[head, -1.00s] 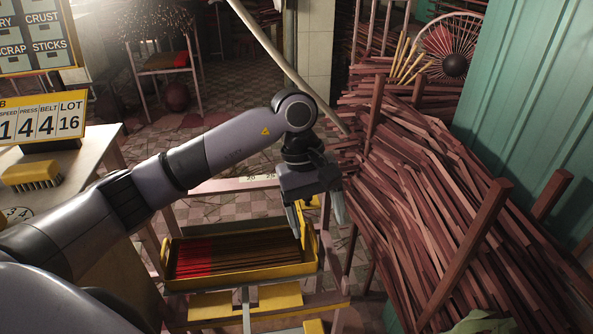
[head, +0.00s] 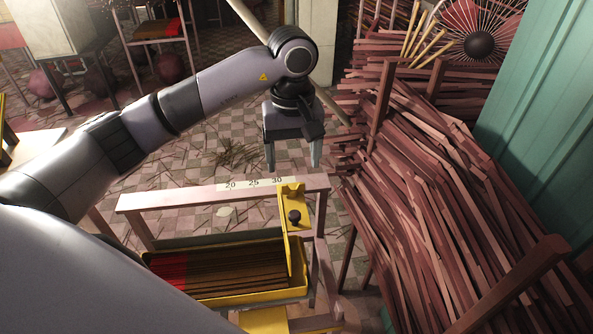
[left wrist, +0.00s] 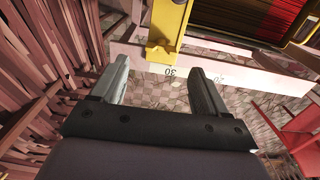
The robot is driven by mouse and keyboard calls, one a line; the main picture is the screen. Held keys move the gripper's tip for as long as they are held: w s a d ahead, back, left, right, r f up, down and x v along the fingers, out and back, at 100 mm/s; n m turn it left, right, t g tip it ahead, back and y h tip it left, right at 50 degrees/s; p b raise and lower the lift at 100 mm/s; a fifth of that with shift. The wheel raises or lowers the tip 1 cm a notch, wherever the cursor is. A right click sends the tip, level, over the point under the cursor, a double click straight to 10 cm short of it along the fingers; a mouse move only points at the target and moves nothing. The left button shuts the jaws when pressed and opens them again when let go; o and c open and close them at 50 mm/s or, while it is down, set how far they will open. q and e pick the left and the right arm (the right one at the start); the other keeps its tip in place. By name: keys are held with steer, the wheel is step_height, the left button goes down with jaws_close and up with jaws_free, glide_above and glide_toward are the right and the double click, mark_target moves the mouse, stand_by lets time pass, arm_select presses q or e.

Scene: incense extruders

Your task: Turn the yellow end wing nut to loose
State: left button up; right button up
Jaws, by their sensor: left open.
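A yellow end stop (head: 291,193) sits at the right end of the pale rail, by the 30 mark. A dark knob, seemingly its wing nut (head: 294,217), shows on its face. The yellow end stop also shows at the top of the left wrist view (left wrist: 165,38), where I cannot make out the nut. My left gripper (head: 293,160) is open and empty, its fingers pointing down. In the head view it appears just above and beyond the end stop, apart from it. In the left wrist view its fingertips (left wrist: 158,66) lie either side of the end stop's tip. My right gripper is not in view.
A yellow tray (head: 255,298) of red and brown sticks stands below the rail (head: 160,200), which has a 20-25-30 scale (head: 253,184). A large pile of sticks (head: 440,190) fills the right side, beside a green wall (head: 535,100). Tiled floor is open behind the rail.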

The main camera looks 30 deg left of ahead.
mark_target(293, 184)
arm_select(q)
step_height(293, 184, down, 7)
steer(key=shift+s+r+p, duration=0.15)
steer(key=shift+p, duration=0.25)
steer(key=c, duration=1.1)
